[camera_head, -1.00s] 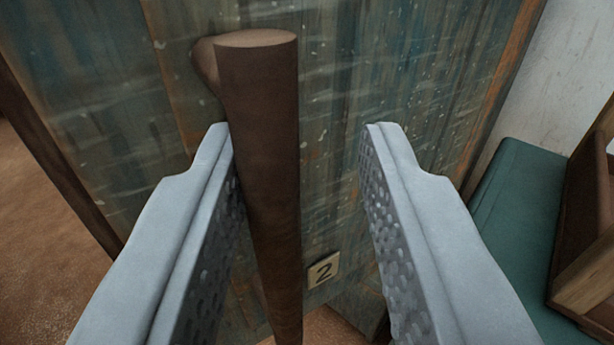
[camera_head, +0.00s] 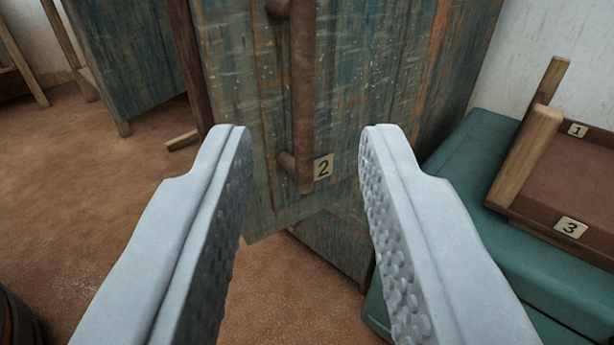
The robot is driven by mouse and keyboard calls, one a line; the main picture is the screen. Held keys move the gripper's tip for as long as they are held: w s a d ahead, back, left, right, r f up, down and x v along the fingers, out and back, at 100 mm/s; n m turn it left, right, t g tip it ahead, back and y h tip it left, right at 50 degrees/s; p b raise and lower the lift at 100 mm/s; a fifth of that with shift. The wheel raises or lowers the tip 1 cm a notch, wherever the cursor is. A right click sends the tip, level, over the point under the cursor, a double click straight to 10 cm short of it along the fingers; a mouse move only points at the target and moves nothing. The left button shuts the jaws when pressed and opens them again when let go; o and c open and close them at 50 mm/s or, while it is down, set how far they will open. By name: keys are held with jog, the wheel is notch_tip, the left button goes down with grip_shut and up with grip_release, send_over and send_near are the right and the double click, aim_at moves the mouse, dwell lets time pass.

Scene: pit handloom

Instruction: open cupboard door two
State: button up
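Cupboard door two (camera_head: 350,100) is a worn blue-green wooden panel with a small "2" plate (camera_head: 323,167). Its brown vertical bar handle (camera_head: 303,90) runs up out of the top of the picture, and its lower mount shows. The door's lower edge stands out from the cupboard body (camera_head: 340,238), part of which shows below and behind it, so the door looks at least partly open. My gripper (camera_head: 305,140) is open and empty. The handle's lower end appears between the fingertips but beyond them, and nothing touches the fingers.
A green bench or chest (camera_head: 470,165) stands at the right, carrying a wooden tray (camera_head: 508,200) with plates "1" and "3". Another blue-green panel (camera_head: 135,60) stands at the back left. Brown floor (camera_head: 90,200) at the left is mostly clear. A dark round object (camera_head: 18,322) sits at lower left.

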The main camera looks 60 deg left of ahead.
jog(key=shift+v, duration=2.45)
jog(key=shift+r, duration=0.1)
